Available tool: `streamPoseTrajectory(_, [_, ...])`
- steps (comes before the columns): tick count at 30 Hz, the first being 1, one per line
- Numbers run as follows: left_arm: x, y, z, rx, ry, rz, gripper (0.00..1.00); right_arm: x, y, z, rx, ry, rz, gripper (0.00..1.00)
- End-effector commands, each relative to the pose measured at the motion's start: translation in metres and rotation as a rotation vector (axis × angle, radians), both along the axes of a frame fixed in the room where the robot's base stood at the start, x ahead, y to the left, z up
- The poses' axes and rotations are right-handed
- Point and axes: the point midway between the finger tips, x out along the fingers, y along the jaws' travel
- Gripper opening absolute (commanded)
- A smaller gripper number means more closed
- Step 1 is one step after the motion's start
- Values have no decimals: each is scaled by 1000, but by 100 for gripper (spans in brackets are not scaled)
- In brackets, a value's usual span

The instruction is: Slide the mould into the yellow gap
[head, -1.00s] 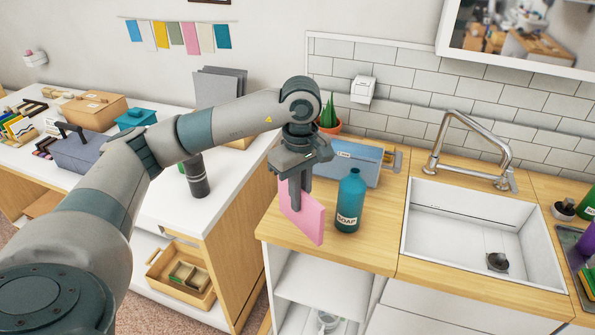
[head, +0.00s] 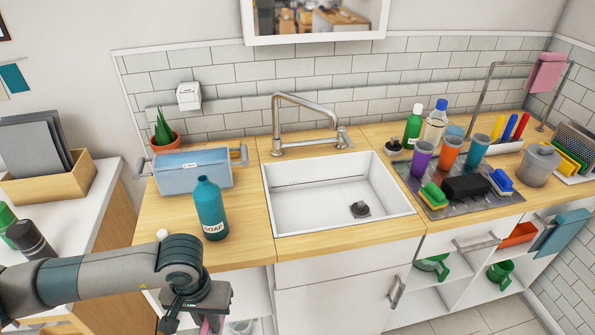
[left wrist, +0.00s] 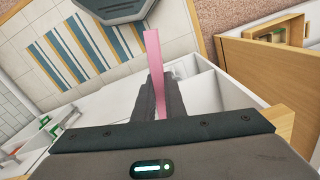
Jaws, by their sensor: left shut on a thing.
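A thin flat pink slab, which may be the mould, shows edge-on in the left wrist view (left wrist: 153,55). My left gripper (left wrist: 158,98) is shut on it, with the slab standing out beyond the fingers. In the head view the left gripper (head: 203,305) is low, in front of the counter's left part, and only a bit of the pink slab (head: 210,324) shows below it. A rack at the far right of the counter holds yellow pieces (head: 570,162); I cannot tell whether the yellow gap is there. My right gripper is out of view.
A teal soap bottle (head: 208,210) and a blue box (head: 193,178) stand on the counter above my gripper. The sink (head: 300,218) is to their right. Cups, a sponge and bottles crowd the drainer (head: 425,207). Open shelves (head: 455,290) lie below the counter.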

Motion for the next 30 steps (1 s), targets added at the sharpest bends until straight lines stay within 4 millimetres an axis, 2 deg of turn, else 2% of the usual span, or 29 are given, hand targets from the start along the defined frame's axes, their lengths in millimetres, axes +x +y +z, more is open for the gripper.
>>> streamPoseTrajectory(7, [0,1,0,-1,1,8,0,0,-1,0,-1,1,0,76])
streamPoseTrajectory(9, [1,1,-13,1,-1,7,0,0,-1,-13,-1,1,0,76])
streamPoseTrajectory(21, [2,1,-47,1,-1,9,0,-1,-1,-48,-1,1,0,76])
streamPoseTrajectory(30, [2,1,-48,0,-2,9,0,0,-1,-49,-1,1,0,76])
